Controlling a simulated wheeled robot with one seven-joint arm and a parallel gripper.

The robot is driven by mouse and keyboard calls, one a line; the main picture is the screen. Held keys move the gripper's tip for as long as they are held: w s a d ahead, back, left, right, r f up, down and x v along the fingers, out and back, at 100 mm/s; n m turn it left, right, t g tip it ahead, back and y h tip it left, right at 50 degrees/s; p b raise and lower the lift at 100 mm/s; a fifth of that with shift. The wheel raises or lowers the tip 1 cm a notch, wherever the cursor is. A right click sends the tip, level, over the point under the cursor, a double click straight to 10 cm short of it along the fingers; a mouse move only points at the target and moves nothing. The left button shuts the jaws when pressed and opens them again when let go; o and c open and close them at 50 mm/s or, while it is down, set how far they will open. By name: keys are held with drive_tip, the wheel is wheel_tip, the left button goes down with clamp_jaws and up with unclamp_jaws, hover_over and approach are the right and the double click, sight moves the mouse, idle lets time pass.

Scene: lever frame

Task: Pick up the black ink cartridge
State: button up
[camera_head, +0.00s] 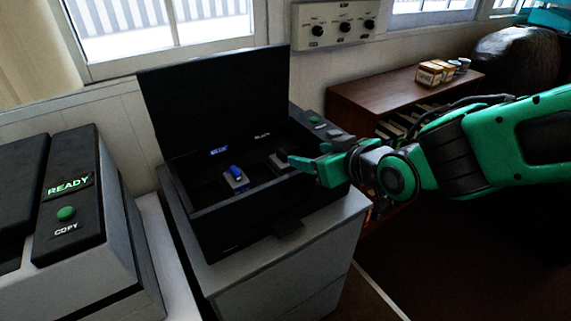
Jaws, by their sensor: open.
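The black ink cartridge (279,161) is a small grey and dark block inside the open dark box (245,231), in the compartment on the right. My gripper (304,158) is open at the right side of the box opening. One green fingertip reaches close to the cartridge's right side in the picture. I cannot tell whether it touches. Nothing shows between the fingers. A cartridge with a blue top (235,178) stands in the left part of the same box, in front of a blue label.
The raised lid (216,97) stands behind the box opening. The box sits on a grey cabinet (290,263). A copier (85,245) with a READY display stands at the left. A brown shelf (375,97) holds small boxes (432,73) behind my arm.

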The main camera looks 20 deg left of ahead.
sight(286, 155)
drive_tip(key=shift+s+a+f+y, duration=0.2)
drive_tip(key=shift+s+a+f, duration=0.15)
drive_tip(key=shift+a, duration=0.15)
drive_tip(key=shift+s+a+f+y, duration=0.2)
drive_tip(key=shift+s+a, duration=0.1)
drive_tip(key=shift+a, duration=0.15)
drive_tip(key=shift+w+a+f, duration=0.1)
drive_tip(key=shift+a, duration=0.2)
drive_tip(key=shift+w+x, duration=0.25)
drive_tip(key=shift+x, duration=4.85)
drive_tip(key=shift+d, duration=0.25)
drive_tip(key=shift+c, duration=0.6)
drive_tip(key=c, duration=1)
